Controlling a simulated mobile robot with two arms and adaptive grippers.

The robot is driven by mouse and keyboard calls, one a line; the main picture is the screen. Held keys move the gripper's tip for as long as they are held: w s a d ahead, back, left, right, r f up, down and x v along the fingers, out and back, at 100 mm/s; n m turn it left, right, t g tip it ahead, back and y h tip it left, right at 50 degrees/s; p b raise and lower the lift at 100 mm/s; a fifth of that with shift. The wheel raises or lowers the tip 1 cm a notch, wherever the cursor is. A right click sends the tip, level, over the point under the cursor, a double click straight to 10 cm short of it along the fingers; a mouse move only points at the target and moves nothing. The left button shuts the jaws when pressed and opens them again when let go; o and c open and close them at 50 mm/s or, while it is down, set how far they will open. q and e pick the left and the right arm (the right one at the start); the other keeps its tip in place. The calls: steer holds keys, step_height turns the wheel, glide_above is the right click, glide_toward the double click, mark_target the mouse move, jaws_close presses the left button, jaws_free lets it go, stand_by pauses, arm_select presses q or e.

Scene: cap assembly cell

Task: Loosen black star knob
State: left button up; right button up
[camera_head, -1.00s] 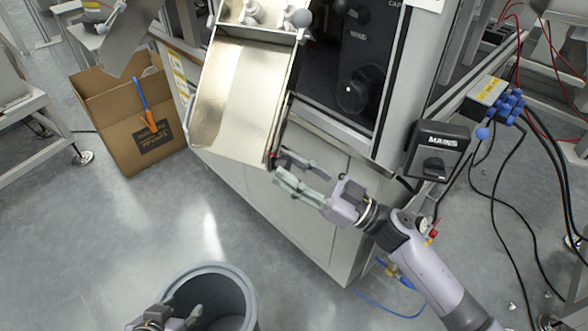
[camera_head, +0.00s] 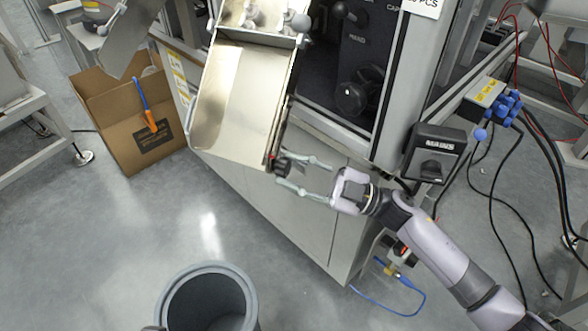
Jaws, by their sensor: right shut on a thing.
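The black star knob (camera_head: 282,164) sits at the lower right side of the metal chute (camera_head: 225,100), with a small red spot beside it. My right gripper (camera_head: 284,172) reaches in from the right and its fingers are shut on the knob. The fingers hide part of the knob, so its star shape is hard to make out. My left gripper's fingers do not show; only a dark sliver is at the bottom edge.
A grey round bin (camera_head: 165,303) stands on the floor below. A cardboard box (camera_head: 112,135) with an orange-and-blue tool is at the left. The machine cabinet (camera_head: 300,207), the MAINS switch box (camera_head: 436,152) and loose cables are near my right arm.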

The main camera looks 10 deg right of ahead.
steer(key=o, duration=1.1)
steer(key=shift+o, duration=0.2)
